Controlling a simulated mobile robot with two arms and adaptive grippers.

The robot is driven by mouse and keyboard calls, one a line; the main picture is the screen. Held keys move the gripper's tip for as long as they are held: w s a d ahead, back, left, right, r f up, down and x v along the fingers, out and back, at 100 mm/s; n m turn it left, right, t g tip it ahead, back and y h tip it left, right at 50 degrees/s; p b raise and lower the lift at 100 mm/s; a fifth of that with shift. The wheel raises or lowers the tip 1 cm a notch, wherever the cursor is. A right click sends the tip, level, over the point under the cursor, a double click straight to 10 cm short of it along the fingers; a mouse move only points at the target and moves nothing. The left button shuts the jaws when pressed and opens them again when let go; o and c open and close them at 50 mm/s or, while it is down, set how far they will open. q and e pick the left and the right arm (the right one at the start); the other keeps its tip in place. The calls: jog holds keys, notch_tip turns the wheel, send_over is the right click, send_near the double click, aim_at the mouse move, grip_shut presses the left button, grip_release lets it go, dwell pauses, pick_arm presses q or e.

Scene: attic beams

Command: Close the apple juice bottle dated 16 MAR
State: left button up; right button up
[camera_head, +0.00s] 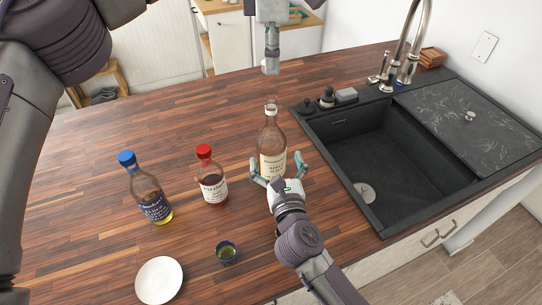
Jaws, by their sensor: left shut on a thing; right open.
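A clear glass bottle (271,138) with a cream label stands upright on the wooden counter; the label seems to read apple juice, but any date is too small to read. No coloured cap shows on its mouth. My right gripper (282,168) is open, its teal fingers spread on either side of the bottle's lower part; I cannot tell whether they touch it. My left gripper (271,66) is above and behind the bottle's mouth, apart from it, pointing down. It is shut on a small greyish thing, too unclear to identify surely as a cap.
A blue-capped bottle (147,191) and a red-capped bottle (211,180) stand to the left. A small dark cup (227,252) and a white plate (159,279) are in front. A black sink (385,160) with a tall tap (411,45) is at right. The counter's back left is clear.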

aim_at(272, 97)
jog(key=w, duration=0.2)
jog(key=w+a, duration=0.1)
jog(key=w, duration=0.5)
jog(key=shift+w+a, duration=0.25)
jog(key=shift+a, duration=0.1)
jog(key=c, duration=1.6)
pick_arm(q)
jog(key=shift+w+f, duration=0.1)
jog(key=shift+f, duration=2.3)
